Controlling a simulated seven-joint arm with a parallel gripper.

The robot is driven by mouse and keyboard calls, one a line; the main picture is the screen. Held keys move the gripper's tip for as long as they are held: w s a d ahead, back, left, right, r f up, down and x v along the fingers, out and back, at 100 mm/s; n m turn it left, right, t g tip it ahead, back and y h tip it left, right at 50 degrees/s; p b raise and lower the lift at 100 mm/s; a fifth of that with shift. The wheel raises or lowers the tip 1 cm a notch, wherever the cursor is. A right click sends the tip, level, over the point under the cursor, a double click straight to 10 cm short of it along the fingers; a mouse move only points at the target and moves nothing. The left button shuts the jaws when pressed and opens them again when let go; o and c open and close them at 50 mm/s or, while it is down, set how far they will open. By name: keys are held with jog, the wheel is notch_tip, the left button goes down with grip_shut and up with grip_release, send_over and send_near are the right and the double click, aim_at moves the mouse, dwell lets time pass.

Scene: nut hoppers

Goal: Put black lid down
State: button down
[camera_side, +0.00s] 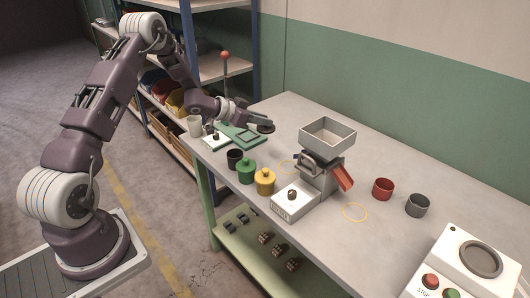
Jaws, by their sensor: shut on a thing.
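The black lid (265,128) is a small dark disc at the far left part of the table. My gripper (251,124) is shut on the lid and holds it over or close to the table beside the green tray; I cannot tell whether it touches the surface. A black jar (235,159) stands open, without a lid, in front of the tray, to the left of the green jar.
A green jar (246,171) and a yellow jar (265,181) stand lidded beside the black one. Red (382,189) and grey (417,205) cups stand right.

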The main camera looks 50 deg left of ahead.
jog(key=f, duration=0.3)
jog(key=w+f, duration=0.1)
jog(key=f, duration=0.6)
jog(key=shift+w+a+f, duration=0.15)
jog(key=shift+a+f, duration=0.05)
jog(key=shift+f, duration=0.15)
jog(key=c, duration=1.3)
grip_release()
jog(key=shift+f, duration=0.15)
